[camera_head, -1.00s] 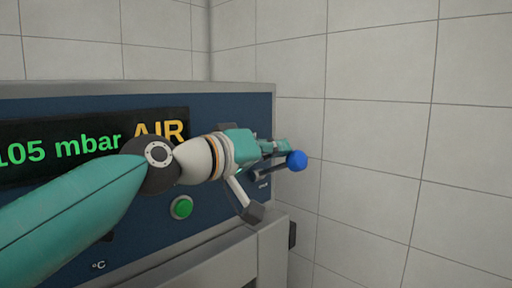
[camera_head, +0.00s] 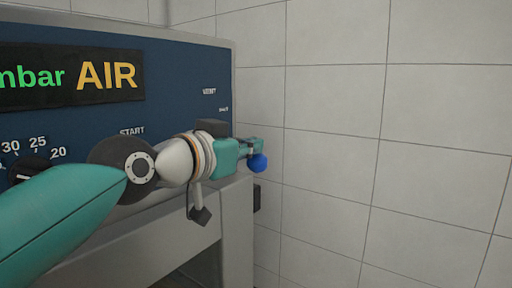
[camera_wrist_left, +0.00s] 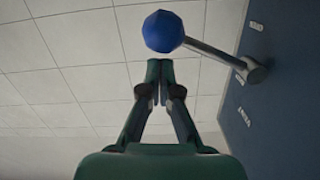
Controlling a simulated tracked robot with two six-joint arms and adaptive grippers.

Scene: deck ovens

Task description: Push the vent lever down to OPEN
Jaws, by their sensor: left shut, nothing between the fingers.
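The vent lever has a blue ball knob (camera_head: 257,163), which sticks out past the right edge of the blue oven panel. Its rod is mostly hidden in the head view. In the left wrist view the knob (camera_wrist_left: 164,31) sits on a grey rod (camera_wrist_left: 212,56) that joins a pivot on the panel. My left gripper (camera_head: 257,144) is shut and empty, with its fingertips right above the knob in the head view. In the left wrist view the shut fingertips (camera_wrist_left: 160,70) lie close to the knob; I cannot tell whether they touch. My right gripper is out of view.
The VENT label (camera_head: 209,91) is on the panel above my gripper. The AIR display (camera_head: 107,75) and a dial (camera_head: 30,168) are to the left. A grey oven front (camera_head: 237,225) lies below. A tiled wall (camera_head: 400,130) stands to the right, with free room before it.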

